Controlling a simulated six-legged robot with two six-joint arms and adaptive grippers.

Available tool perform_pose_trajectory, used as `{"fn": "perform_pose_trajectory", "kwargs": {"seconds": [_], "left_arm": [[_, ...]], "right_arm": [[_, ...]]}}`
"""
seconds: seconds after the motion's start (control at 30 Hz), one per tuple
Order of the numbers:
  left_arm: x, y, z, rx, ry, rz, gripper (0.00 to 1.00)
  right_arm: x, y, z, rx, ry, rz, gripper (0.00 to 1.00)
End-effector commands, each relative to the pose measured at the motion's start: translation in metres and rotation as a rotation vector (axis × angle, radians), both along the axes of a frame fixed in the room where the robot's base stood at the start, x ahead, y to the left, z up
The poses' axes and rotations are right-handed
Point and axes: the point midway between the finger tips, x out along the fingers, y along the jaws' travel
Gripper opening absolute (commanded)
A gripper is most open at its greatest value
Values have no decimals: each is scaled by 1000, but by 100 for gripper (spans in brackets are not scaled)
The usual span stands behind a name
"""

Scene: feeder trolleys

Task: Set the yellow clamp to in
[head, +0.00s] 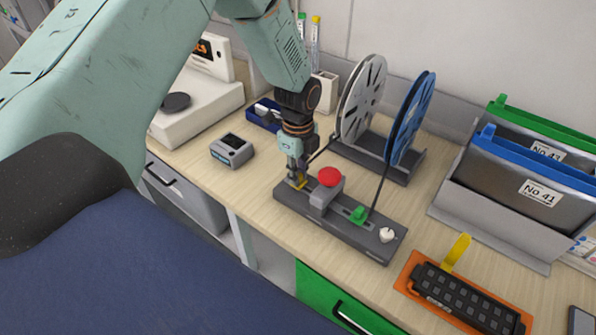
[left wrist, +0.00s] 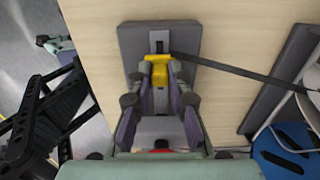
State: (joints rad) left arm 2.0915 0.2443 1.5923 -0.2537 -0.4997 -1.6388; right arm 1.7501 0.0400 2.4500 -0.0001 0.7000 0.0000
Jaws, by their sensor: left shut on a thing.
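The yellow clamp (head: 297,183) sits at the left end of a dark grey splicing base (head: 352,234) on the bench. In the left wrist view the yellow clamp (left wrist: 168,62) stands at a dark slot in the base (left wrist: 190,36). My left gripper (head: 295,174) comes down from above and is shut on the clamp; its fingers also show in the left wrist view (left wrist: 160,78). They hide part of the clamp. A dark tape runs from near the clamp to the reels. My right gripper is not in view.
A grey reel (head: 362,95) and a blue reel (head: 410,118) rise behind. A small grey device (head: 232,151) stands to the left.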

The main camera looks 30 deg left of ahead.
Motion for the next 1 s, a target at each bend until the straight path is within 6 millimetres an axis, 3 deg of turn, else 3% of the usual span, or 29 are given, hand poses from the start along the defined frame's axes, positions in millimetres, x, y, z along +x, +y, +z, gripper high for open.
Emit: {"fn": "perform_pose_trajectory", "kwargs": {"seconds": [0.13,0.47,0.8,0.83,1.0], "left_arm": [[0,-5,1,1,0,-2,0],[-2,-46,1,1,-2,-1,0],[-2,-50,1,0,-3,2,0],[-3,-50,1,0,-3,2,20],[-3,-49,1,0,-2,1,34]], "right_arm": [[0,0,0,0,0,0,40],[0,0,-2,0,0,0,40],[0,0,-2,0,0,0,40],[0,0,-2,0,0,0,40],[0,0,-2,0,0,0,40]]}}
